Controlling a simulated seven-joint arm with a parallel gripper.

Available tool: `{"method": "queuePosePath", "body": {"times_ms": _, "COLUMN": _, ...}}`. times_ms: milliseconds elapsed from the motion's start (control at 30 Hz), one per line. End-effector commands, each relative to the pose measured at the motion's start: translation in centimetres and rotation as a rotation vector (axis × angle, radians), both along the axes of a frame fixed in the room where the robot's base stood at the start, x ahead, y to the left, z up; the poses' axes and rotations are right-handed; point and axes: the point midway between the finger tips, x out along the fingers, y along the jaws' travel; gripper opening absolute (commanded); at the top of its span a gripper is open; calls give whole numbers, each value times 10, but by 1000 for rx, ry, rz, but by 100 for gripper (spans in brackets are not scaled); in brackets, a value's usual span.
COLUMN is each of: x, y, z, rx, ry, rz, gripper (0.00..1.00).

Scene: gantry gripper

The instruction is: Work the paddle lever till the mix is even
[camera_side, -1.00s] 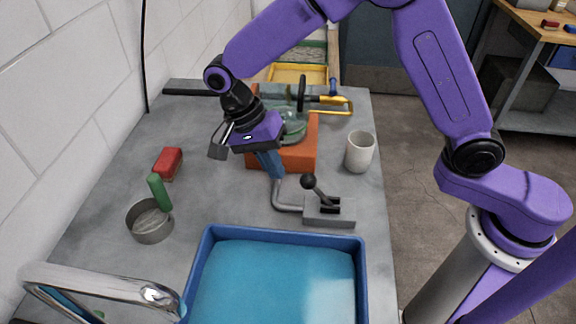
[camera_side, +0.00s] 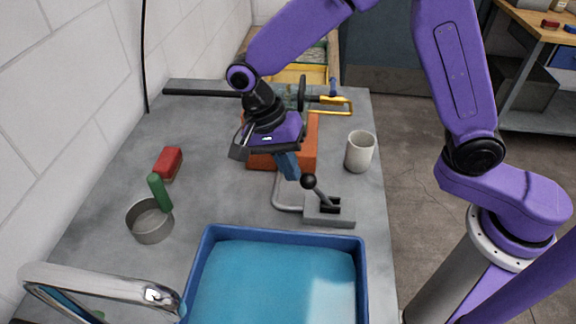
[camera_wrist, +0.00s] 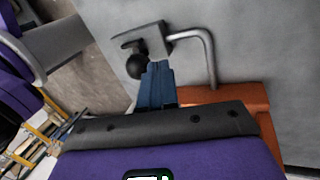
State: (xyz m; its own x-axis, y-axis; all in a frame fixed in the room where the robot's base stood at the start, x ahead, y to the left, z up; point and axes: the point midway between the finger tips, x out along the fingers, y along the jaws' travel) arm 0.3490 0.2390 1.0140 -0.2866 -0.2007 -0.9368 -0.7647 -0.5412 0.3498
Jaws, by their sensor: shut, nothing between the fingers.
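The paddle lever (camera_side: 322,194) has a black ball knob (camera_side: 308,181) and stands tilted in a slotted grey base (camera_side: 329,214). In the wrist view, the knob (camera_wrist: 136,66) is just left of my blue fingertips. My gripper (camera_side: 293,178) is shut and empty, pointing down close beside the knob; I cannot tell whether it touches it. A bent grey pipe (camera_side: 277,198) runs from the lever base towards an orange block (camera_side: 308,150), also partly seen in the wrist view (camera_wrist: 262,112). My wrist hides most of what stands on the block, and the mix is not visible.
A blue-rimmed tray of blue liquid (camera_side: 205,262) lies in front of the lever. A white cup (camera_side: 360,152) stands right. A faucet (camera_side: 100,283) is front left.

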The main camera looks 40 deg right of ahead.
Motion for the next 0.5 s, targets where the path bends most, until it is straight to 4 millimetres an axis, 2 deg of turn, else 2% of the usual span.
{"method": "queuePosePath", "body": {"times_ms": 500, "x": -7, "y": -7, "z": 7, "rx": 59, "ry": -58, "rz": 0, "gripper": 0}}
